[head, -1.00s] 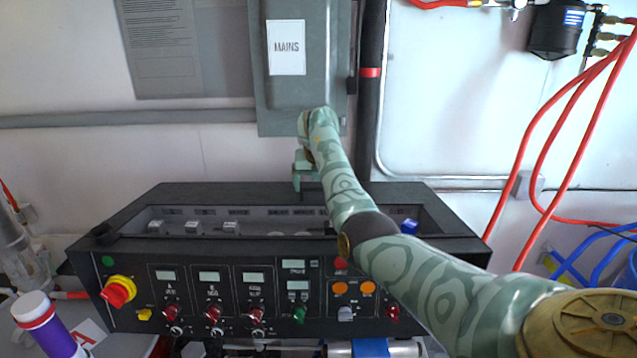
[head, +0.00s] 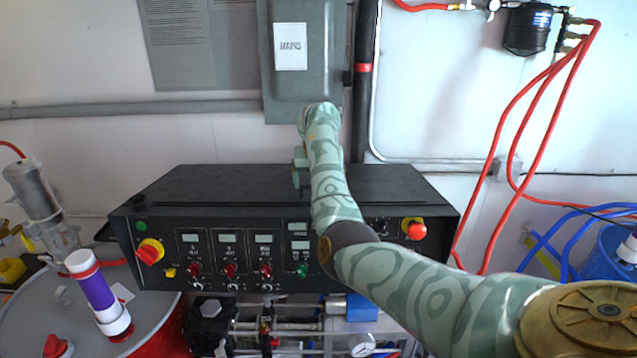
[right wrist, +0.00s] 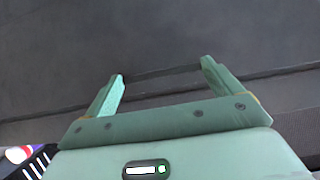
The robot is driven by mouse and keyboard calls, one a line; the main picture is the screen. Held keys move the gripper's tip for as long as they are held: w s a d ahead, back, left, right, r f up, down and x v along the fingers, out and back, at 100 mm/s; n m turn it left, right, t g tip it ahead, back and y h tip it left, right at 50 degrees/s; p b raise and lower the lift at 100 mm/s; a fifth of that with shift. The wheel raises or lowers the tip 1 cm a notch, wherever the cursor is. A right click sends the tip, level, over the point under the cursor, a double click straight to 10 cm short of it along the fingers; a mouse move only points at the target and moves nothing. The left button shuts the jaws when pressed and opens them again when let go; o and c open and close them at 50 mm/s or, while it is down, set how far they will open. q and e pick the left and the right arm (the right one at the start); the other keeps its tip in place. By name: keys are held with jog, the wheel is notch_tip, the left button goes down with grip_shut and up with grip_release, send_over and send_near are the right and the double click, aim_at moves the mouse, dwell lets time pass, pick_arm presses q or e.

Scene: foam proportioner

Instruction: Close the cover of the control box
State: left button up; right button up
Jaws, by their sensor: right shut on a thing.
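The control box (head: 330,255) is a wide black box with a panel of knobs, small displays and buttons on its front. Its black cover (head: 230,183) lies across the top, and no opening into the box shows in the head view. My right gripper (head: 298,180) reaches over the box and points down at the cover, partly hidden by my arm. In the right wrist view its fingers (right wrist: 162,72) stand apart, with a thin dark bar between the tips against the dark cover (right wrist: 160,35). My left gripper is not in view.
A grey MAINS box (head: 305,85) and a black pipe (head: 364,100) are on the wall behind. Red hoses (head: 520,150) hang at the right. A drum (head: 60,310) with a purple-and-white bottle (head: 98,292) stands at the lower left. Pipework (head: 280,325) sits below the box.

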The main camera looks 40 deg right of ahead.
jog(key=shift+w+r, duration=0.1)
jog(key=shift+r, duration=0.15)
jog(key=o, duration=1.1)
jog(key=shift+s+a+r, duration=0.2)
jog(key=shift+s+a, duration=0.1)
jog(key=shift+s, duration=0.1)
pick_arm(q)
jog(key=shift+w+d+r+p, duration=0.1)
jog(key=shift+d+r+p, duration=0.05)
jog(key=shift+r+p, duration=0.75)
pick_arm(e)
jog(key=v, duration=1.6)
